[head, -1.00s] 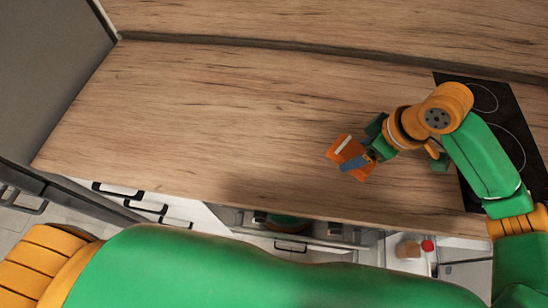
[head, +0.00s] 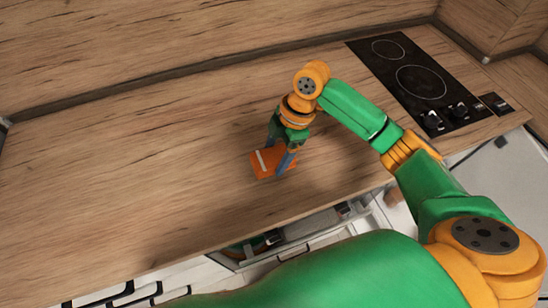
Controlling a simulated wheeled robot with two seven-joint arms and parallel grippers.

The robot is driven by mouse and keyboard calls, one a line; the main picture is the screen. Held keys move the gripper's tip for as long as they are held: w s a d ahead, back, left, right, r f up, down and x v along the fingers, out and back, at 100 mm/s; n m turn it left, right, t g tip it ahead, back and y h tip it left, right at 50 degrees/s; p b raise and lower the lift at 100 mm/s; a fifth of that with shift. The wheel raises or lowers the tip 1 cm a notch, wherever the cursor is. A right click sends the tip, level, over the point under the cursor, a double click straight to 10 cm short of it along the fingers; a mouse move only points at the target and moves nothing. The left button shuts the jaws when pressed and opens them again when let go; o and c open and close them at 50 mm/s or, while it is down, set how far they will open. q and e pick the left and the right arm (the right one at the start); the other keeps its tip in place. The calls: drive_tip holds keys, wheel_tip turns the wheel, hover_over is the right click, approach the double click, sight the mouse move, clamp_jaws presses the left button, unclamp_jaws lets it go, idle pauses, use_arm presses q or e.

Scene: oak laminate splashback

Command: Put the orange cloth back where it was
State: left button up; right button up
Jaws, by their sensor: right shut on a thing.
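The orange cloth (head: 262,165) is a small flat orange piece with a pale stripe, in the middle of the head view over the wooden counter. My right gripper (head: 279,158) points down at it from above, with its blue fingers at the cloth's right and far sides. It is shut on the cloth. I cannot tell whether the cloth touches the counter or hangs just above it. My left gripper is out of view.
The wooden counter (head: 130,170) is bare to the left of the cloth. A black hob (head: 420,82) with knobs is set in the counter at the right. A wooden splashback (head: 200,35) runs along the back. An open drawer or appliance (head: 300,228) shows below the front edge.

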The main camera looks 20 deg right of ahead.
sight(276, 161)
wheel_tip(276, 161, down, 4)
drive_tip(key=shift+w+d+r+p, duration=0.1)
drive_tip(key=shift+w+r+p, duration=0.1)
drive_tip(key=shift+p, duration=0.45)
drive_tip(key=shift+f, duration=0.1)
drive_tip(key=shift+f, duration=0.2)
drive_tip(key=o, duration=1.1)
drive_tip(key=shift+r, duration=0.1)
drive_tip(key=b+v, duration=0.1)
drive_tip(key=v, duration=1.1)
drive_tip(key=shift+s+r, duration=0.1)
drive_tip(key=shift+r, duration=0.05)
